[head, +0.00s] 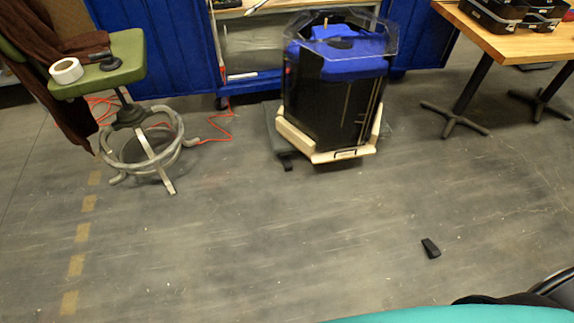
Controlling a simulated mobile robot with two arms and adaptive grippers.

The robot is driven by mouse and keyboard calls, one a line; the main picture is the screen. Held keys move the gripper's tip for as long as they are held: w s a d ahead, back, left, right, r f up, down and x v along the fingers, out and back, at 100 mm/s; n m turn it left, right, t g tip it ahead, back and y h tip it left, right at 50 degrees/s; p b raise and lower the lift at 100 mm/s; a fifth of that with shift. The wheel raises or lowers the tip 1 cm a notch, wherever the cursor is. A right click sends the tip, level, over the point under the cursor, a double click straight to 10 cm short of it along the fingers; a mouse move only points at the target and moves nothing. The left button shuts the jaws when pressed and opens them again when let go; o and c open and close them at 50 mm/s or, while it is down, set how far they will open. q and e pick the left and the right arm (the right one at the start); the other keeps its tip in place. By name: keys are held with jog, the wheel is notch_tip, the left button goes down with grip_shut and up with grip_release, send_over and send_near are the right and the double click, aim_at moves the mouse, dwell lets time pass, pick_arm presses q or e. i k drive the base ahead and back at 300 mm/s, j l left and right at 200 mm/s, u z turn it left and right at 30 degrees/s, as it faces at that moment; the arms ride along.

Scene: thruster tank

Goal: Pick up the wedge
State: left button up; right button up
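A small black wedge (430,248) lies on the grey concrete floor, right of the middle of the head view and toward the front. It lies alone, with bare floor around it. Neither of my grippers can be made out in this view, so nothing shows of whether they are open or shut.
A black and blue tank unit (335,90) on a pale base stands at the back centre. A green stool (115,65) with a tape roll (66,70) is at the left. A wooden table (510,42) is at the back right. Orange cable (222,125) lies near the stool.

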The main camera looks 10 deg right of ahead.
aim_at(287, 164)
jog(key=i+z, duration=0.1)
jog(key=z, duration=0.35)
jog(key=i+j+z, duration=0.7)
jog(key=i+j, duration=0.1)
jog(key=j, duration=0.1)
